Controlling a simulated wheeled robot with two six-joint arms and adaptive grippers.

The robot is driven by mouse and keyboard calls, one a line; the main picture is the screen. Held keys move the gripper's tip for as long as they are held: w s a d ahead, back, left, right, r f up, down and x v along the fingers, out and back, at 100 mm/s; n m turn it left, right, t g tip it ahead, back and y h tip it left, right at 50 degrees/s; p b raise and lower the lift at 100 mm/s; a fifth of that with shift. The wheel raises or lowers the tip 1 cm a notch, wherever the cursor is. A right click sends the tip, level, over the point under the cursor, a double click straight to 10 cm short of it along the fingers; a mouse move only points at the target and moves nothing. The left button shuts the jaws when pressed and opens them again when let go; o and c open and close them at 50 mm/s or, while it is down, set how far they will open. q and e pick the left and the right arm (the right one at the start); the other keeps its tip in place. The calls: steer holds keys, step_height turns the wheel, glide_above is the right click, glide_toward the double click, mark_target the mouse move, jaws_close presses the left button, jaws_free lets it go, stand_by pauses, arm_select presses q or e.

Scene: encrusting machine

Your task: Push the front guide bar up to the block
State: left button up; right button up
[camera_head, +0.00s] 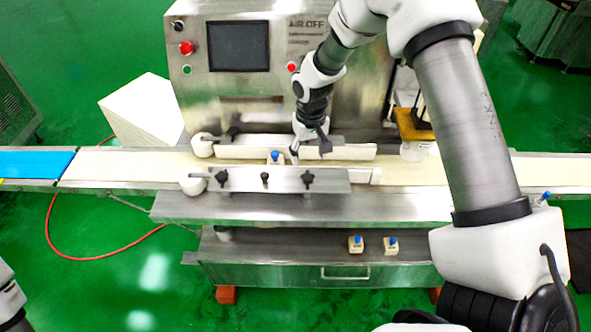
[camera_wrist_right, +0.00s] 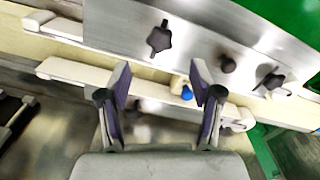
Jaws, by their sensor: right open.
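The front guide bar (camera_head: 240,181) is a metal plate with black knobs and a white bar along the near side of the belt. Its knobbed plate (camera_wrist_right: 205,50) fills the top of the wrist view. The block (camera_head: 275,157) is small and cream with a blue top, and stands on the belt between the front and rear bars. It also shows close to the right-hand finger in the wrist view (camera_wrist_right: 183,87). My right gripper (camera_head: 311,153) is open and empty, pointing down over the gap between the bars, right of the block. My left gripper is out of view.
The rear guide bar (camera_head: 350,152) runs along the belt's far side, before the machine panel (camera_head: 239,46). White rollers sit at the bars' left ends. Two more blue-topped blocks (camera_head: 356,244) (camera_head: 391,245) lie on the lower shelf. The belt (camera_head: 120,165) is clear at left.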

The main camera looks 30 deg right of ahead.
mark_target(308, 177)
step_height(308, 177, down, 6)
steer(key=shift+w+f+p, duration=0.1)
steer(key=shift+f+p, duration=0.1)
steer(key=shift+p, duration=0.6)
steer(key=shift+f, duration=0.6)
jaws_close()
